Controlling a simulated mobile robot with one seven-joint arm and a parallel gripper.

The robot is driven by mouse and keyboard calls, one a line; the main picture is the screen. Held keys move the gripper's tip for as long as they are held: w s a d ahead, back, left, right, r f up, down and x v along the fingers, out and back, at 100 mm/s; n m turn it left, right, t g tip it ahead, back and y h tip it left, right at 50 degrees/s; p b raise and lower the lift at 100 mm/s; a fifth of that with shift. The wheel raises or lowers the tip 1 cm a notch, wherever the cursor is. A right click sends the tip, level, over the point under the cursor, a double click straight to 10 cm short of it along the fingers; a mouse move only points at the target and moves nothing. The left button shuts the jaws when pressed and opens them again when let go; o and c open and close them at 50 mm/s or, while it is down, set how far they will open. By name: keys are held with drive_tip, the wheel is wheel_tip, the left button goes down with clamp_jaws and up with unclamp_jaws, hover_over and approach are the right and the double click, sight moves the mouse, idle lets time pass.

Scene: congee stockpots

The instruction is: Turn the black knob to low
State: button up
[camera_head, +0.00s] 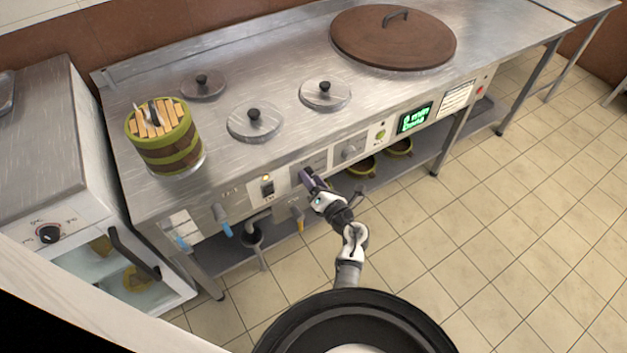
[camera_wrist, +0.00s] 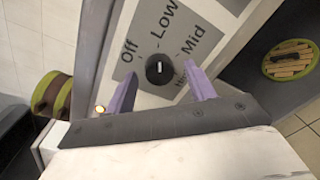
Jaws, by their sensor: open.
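The black knob (camera_wrist: 159,69) shows in the wrist view, with a short white mark running roughly up and down in the picture. I cannot tell which end is its pointer. Around it on the grey dial plate (camera_wrist: 208,22) are the words Off at upper left, Low above and Mid at upper right; another label at lower right is partly hidden. My gripper (camera_wrist: 160,73) is open, with one purple finger on each side of the knob; contact is not clear. In the head view my gripper (camera_head: 309,180) is at the counter's front panel and covers the knob.
A similar dial panel (camera_head: 350,148) is to the right, then a green display (camera_head: 415,118). A blue-handled tap (camera_head: 222,222) and a yellow-handled one (camera_head: 298,221) stick out at left and below. A wooden bucket (camera_head: 165,138) and lids stand on the steel counter (camera_head: 285,60). The tiled floor is clear.

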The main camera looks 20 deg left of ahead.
drive_tip(key=b+v, duration=0.1)
drive_tip(key=v, duration=0.6)
drive_tip(key=shift+s+d, duration=0.15)
drive_tip(key=shift+d, duration=0.05)
drive_tip(key=shift+r, duration=0.15)
